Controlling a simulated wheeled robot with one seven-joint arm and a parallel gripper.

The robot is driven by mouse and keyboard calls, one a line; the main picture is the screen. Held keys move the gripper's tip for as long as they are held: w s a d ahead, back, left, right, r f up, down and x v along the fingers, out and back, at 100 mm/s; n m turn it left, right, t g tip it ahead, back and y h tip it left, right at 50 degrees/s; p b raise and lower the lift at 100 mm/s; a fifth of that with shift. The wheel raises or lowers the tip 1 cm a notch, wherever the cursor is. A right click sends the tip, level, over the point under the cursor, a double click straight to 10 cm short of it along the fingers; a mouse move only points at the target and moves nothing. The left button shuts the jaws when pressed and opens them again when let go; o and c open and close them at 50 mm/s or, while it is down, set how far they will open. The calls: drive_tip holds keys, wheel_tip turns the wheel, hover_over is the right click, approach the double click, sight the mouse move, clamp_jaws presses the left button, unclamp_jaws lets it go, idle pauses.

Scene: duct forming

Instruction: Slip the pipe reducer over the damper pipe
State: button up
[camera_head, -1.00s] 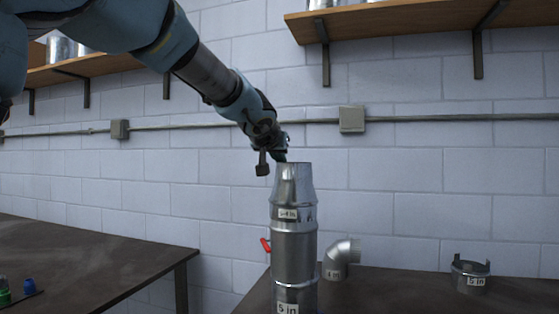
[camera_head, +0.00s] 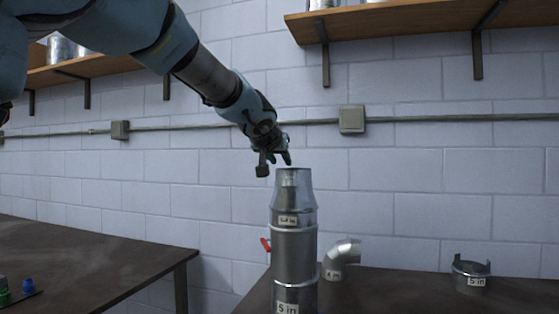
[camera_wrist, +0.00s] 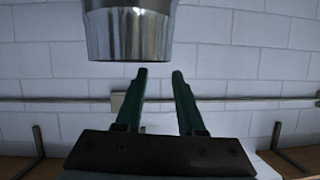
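The pipe reducer (camera_head: 291,205), a shiny metal cone labelled "5-4 in", stands upright on top of the damper pipe (camera_head: 294,262). The damper pipe is a vertical metal cylinder with a "5 in" label and a red handle (camera_head: 266,244) on its left side. The two are in line and their edges meet; how far they overlap is hidden. My gripper (camera_head: 287,160) is just above the reducer's narrow top rim. In the wrist view its two green fingers (camera_wrist: 160,73) are apart with nothing between them, and the reducer's metal end (camera_wrist: 128,36) shows beyond the tips.
A "4 in" metal elbow (camera_head: 341,259) stands close to the right of the damper pipe. A short "5 in" collar with upright tabs (camera_head: 471,274) is farther right on the dark table (camera_head: 420,290). Another table (camera_head: 90,255) is at left. Wall shelves (camera_head: 430,17) hang above.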

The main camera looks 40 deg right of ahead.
drive_tip(key=b+v, duration=0.1)
drive_tip(key=v, duration=0.9)
drive_tip(key=shift+s+a+b, duration=0.3)
drive_tip(key=shift+b, duration=0.05)
drive_tip(key=shift+w, duration=0.1)
drive_tip(key=w+a+f+n+y, duration=0.2)
drive_tip(key=w+a+f+y, duration=0.3)
drive_tip(key=a+f, duration=0.6)
drive_tip(key=w+a+f+n+y, duration=0.2)
drive_tip(key=w+a+f+n, duration=0.1)
drive_tip(key=w+a+f, duration=0.65)
drive_tip(key=s+a+f+n+g+y, duration=0.1)
drive_tip(key=s+a+f, duration=0.3)
drive_tip(key=a, duration=0.5)
drive_tip(key=s+a+f+n+g+y, duration=0.1)
drive_tip(key=s+a+f+n+g, duration=0.1)
drive_tip(key=a+f, duration=0.7)
drive_tip(key=s+a+f+n+g+y, duration=0.1)
drive_tip(key=s+a+f+n+g, duration=0.1)
drive_tip(key=s+a+f, duration=0.4)
drive_tip(key=s+a+g, duration=0.1)
drive_tip(key=a, duration=0.2)
drive_tip(key=shift+f+y, duration=0.3)
drive_tip(key=shift+f, duration=0.05)
drive_tip(key=shift+a, duration=0.15)
